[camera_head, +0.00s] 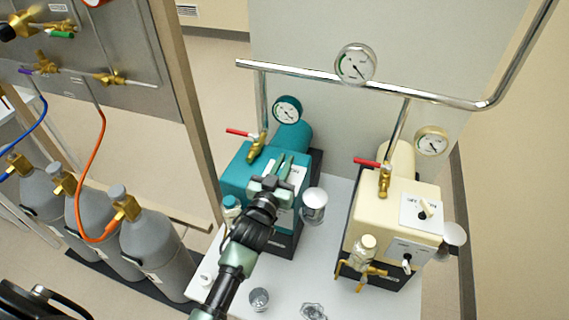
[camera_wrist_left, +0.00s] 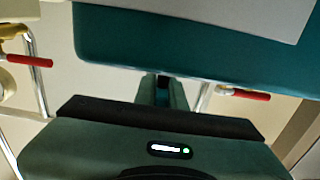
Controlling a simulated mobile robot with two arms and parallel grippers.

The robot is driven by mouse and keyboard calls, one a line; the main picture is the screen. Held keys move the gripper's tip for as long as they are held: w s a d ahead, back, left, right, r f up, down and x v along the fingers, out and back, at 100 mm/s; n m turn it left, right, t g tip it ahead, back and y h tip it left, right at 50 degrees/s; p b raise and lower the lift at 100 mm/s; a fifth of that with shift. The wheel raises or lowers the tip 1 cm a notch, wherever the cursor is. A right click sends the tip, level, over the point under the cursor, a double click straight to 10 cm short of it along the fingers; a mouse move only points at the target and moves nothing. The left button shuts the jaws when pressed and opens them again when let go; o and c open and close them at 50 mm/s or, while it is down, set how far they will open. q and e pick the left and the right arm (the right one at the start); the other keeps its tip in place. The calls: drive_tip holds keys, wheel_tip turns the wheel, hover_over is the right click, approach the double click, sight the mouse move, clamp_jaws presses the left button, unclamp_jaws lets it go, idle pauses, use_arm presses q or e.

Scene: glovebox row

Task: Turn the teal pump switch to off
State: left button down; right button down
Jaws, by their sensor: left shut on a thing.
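The teal pump (camera_head: 234,175) stands on a white bench top, with a pale label plate (camera_head: 297,178) on its upper face. My left gripper (camera_head: 281,167) comes over the pump from the front and its fingers reach down at this plate. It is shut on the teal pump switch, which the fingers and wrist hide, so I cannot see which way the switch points. In the left wrist view the gripper (camera_wrist_left: 163,88) shows at the teal pump body (camera_wrist_left: 130,50), which fills the top. My right gripper is not in view.
A cream pump (camera_head: 372,220) with its own switch (camera_head: 427,208) stands to the right. A steel pipe with gauges (camera_head: 355,63) runs behind both pumps. Red-handled valves (camera_head: 240,133) stick out close to the teal pump. Glassware (camera_head: 259,298) stands at the bench front. Grey cylinders (camera_head: 150,245) stand left.

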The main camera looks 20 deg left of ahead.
use_arm(q)
drive_tip(key=shift+r, duration=0.1)
drive_tip(key=c, duration=1.5)
unclamp_jaws()
drive_tip(key=s+b, duration=0.1)
drive_tip(key=s, duration=0.6)
drive_tip(key=shift+s+a, duration=0.15)
drive_tip(key=shift+s, duration=0.25)
